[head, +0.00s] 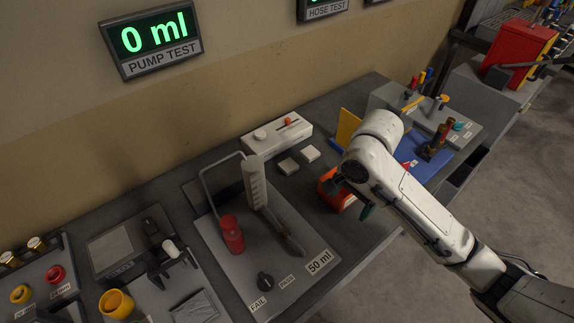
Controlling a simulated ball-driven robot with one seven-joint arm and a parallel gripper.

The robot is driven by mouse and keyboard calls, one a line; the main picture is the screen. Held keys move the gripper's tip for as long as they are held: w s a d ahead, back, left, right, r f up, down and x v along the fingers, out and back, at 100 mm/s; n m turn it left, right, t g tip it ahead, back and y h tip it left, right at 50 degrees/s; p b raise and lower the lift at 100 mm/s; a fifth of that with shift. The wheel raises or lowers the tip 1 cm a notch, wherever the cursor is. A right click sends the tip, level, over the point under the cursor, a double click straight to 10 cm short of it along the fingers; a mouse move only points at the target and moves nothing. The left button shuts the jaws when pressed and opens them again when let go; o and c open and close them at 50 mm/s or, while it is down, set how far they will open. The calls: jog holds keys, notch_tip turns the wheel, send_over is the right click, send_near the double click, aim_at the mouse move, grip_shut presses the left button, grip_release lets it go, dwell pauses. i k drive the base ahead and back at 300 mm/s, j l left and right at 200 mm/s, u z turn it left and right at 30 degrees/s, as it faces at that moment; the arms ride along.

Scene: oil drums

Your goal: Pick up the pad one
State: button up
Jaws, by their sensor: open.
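One pad (288,166) is nearer and to the left; the other pad (310,153) is farther back and to the right. I see no marking that tells which is pad one. My gripper (352,199) is open, to the right of and nearer than both pads, above a red-orange object. It is apart from the pads. My white wrist hides part of the fingers and of the red-orange object.
The white box (276,136) with a knob and slider stands behind the pads. A pump test plate (215,250) with an upright grey cylinder and red bottle is left. The red-orange object (334,189) and a blue tray (411,148) are right. Bare bench lies around the pads.

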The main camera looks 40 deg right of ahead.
aim_at(288, 166)
jog(key=i, duration=0.95)
